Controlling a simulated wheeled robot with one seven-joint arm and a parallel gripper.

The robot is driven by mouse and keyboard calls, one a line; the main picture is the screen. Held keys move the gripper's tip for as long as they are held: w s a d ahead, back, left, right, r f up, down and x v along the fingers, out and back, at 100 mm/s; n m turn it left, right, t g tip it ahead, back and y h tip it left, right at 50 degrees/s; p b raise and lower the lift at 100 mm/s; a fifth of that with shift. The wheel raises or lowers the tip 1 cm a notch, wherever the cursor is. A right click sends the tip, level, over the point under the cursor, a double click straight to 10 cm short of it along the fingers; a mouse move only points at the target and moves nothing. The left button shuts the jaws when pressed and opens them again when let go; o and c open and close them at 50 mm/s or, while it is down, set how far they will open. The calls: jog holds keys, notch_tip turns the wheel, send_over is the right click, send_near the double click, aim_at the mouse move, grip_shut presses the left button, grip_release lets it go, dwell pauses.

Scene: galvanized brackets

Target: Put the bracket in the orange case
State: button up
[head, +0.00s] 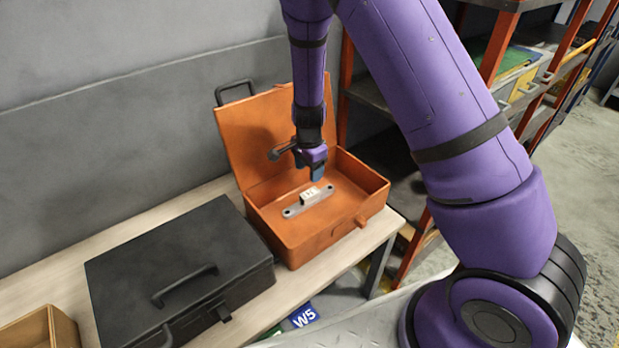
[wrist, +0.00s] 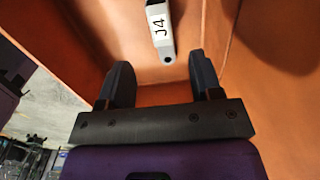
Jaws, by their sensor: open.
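The orange case (head: 262,213) stands open on the bench with its lid tilted back; its orange inside also fills much of the wrist view (wrist: 270,110). The bracket (head: 290,211), a grey metal strip with a white block, lies inside on the case floor. In the wrist view the bracket (wrist: 166,48) shows a white label reading "J4" and a hole near its end. My gripper (head: 317,177) is above the case, just above the bracket. In the wrist view its two dark fingers (wrist: 160,82) are apart with nothing between them; the bracket lies beyond their tips.
A closed black case (head: 180,262) with a handle stands left of the orange case. A wooden box (head: 62,325) is at the bench's near left. The bench top (head: 290,305) is bare in front. An orange-framed shelf (head: 495,50) stands at right.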

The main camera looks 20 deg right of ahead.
jog(key=s+d+r+n+t+y, duration=0.1)
jog(key=s+r+n, duration=0.35)
jog(key=r, duration=0.85)
jog(key=s+d+r+n+t+y, duration=0.1)
jog(key=s+d+r+n, duration=0.15)
jog(key=s+r, duration=0.75)
jog(key=s+d+r+n+t+h, duration=0.2)
jog(key=s+r+n, duration=0.5)
jog(key=s+r, duration=0.7)
jog(key=shift+s+d+r+t, duration=0.4)
jog(key=shift+s+d+t, duration=0.2)
jog(key=shift+s+d, duration=0.5)
jog(key=shift+s+a, duration=0.1)
jog(key=shift+a, duration=0.05)
